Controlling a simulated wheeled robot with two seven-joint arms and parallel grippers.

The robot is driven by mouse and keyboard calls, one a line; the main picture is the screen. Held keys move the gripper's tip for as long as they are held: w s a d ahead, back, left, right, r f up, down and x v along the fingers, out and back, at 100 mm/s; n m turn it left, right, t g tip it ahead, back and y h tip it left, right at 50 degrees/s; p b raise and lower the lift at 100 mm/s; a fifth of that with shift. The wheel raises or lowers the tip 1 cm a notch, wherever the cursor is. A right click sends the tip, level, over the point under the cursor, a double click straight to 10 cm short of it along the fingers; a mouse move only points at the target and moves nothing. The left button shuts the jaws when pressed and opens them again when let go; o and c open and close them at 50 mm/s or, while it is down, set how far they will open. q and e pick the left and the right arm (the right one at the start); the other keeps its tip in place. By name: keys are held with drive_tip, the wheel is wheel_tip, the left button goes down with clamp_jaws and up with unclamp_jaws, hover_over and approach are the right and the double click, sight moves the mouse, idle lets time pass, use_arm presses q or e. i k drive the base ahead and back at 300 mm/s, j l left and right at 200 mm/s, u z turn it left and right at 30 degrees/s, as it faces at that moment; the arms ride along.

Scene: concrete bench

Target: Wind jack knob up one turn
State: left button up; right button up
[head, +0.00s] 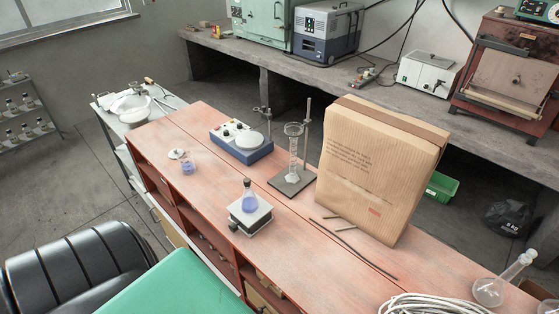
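The lab jack (250,216) stands on the reddish bench top near its front edge, with a pale top plate and a dark body below. A small dark shape, possibly the knob (233,227), shows low at its left; it is too small to be sure. A conical flask (248,197) with blue-violet liquid and a dark neck or stopper stands upright on the top plate. Neither of my grippers is in the head view.
Behind the jack are a blue hotplate (241,143) and a stand with a glass column (293,148). A small beaker (187,164) stands left. A large brown paper sack (378,165), thin rods (340,230), coiled tubing (435,304) and a round flask (495,287) occupy the right.

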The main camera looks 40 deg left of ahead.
sight(233, 226)
drive_tip(key=k+j+z, duration=0.1)
drive_tip(key=j+z, duration=0.3)
drive_tip(key=k+j+z, duration=0.2)
drive_tip(key=j+z, duration=0.2)
drive_tip(key=k+j+z, duration=0.25)
drive_tip(key=j+z, duration=0.15)
drive_tip(key=k+j+z, duration=0.4)
drive_tip(key=i, duration=0.1)
